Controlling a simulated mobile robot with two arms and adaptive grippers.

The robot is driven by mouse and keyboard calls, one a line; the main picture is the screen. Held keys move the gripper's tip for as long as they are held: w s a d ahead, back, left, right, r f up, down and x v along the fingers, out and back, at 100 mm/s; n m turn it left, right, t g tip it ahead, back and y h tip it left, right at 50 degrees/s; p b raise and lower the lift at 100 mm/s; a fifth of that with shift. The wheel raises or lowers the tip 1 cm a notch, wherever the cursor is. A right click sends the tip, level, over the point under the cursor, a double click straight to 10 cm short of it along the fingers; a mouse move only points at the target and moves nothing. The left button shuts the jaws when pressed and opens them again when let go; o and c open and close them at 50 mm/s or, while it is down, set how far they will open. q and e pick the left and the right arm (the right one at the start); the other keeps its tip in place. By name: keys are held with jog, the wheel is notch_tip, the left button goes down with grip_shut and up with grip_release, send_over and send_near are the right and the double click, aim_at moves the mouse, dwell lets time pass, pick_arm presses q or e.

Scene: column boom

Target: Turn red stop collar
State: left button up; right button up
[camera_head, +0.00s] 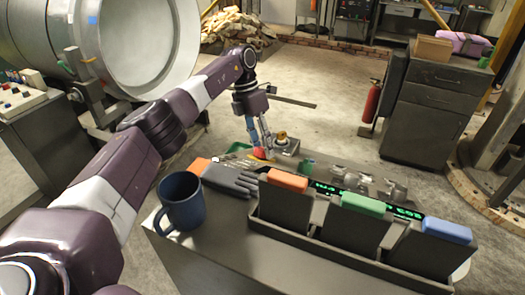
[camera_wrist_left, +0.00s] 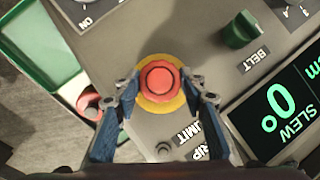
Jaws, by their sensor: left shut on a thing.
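The red stop collar (camera_wrist_left: 160,79) sits on a yellow ring on the grey panel, in the middle of the left wrist view. A red shape, apparently the same collar (camera_head: 259,154), shows small at the far side of the desk in the head view. My left gripper (camera_wrist_left: 165,93) has one blue-padded finger on each side of the collar and is shut on it. In the head view my left gripper (camera_head: 260,139) points down over the panel. The finger contacts are partly hidden by the fingertips. My right gripper is in neither view.
A green BELT knob (camera_wrist_left: 238,30), a lit SLEW display (camera_wrist_left: 280,108) and a smaller red knob (camera_wrist_left: 88,104) surround the collar. A blue mug (camera_head: 182,203), a dark glove (camera_head: 229,180) and holders with orange, green and blue tops stand nearer on the desk.

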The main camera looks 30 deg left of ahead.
pick_arm(q)
jog(key=shift+f+m, duration=0.15)
jog(key=shift+m, duration=0.25)
jog(key=shift+s, duration=0.1)
jog(key=o, duration=1.2)
jog(key=shift+c, duration=0.2)
notch_tip(320, 180, up, 10)
jog(key=shift+r, duration=0.1)
